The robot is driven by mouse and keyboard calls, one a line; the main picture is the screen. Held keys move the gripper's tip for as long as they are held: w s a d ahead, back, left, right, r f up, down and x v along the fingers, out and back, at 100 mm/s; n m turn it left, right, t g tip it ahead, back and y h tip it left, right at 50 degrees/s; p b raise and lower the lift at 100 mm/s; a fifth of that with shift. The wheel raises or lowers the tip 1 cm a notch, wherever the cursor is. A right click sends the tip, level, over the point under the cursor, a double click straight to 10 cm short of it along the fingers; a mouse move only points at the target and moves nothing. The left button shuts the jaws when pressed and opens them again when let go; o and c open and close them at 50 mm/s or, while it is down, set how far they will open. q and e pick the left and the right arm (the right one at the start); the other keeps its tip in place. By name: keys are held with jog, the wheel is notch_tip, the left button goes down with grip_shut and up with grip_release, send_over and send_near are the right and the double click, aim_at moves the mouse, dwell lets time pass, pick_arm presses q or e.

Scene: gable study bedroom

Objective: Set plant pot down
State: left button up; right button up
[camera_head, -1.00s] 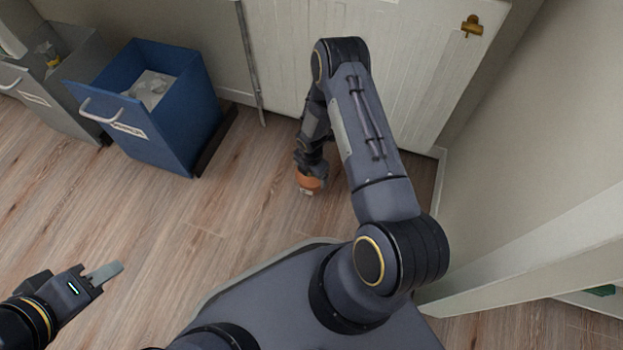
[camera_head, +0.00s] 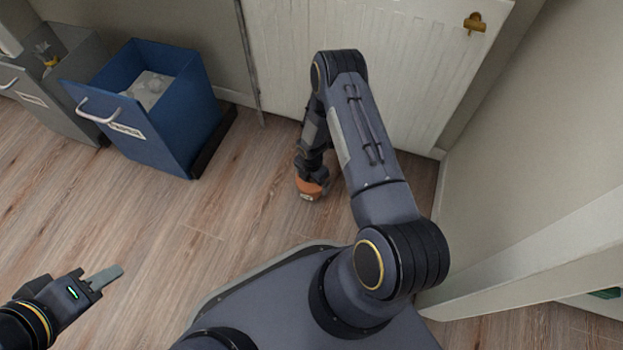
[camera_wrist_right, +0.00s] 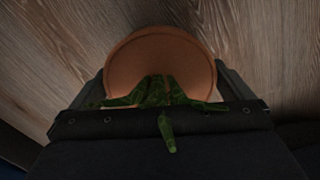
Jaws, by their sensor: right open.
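The terracotta plant pot (camera_head: 308,190) is low at the wood floor in front of the white door, mostly covered by my right arm in the head view. In the right wrist view the pot (camera_wrist_right: 160,50) shows its round orange rim, with green leaves (camera_wrist_right: 155,92) at its near side. My right gripper (camera_wrist_right: 160,85) is open, with one finger on each side of the pot. Whether the fingers touch it I cannot tell. My left gripper (camera_head: 103,276) is over the floor at lower left, away from the pot; its jaw gap is not visible.
A blue bin (camera_head: 175,130) with crumpled white contents and a grey bin (camera_head: 50,95) stand at upper left. The white door (camera_head: 400,75) is close behind the pot and a wall (camera_head: 545,140) is at right. The floor (camera_head: 215,215) between bins and pot is clear.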

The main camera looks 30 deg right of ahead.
aim_at(311, 183)
notch_tip(311, 183, up, 12)
jog(key=p, duration=0.5)
dwell(0.4)
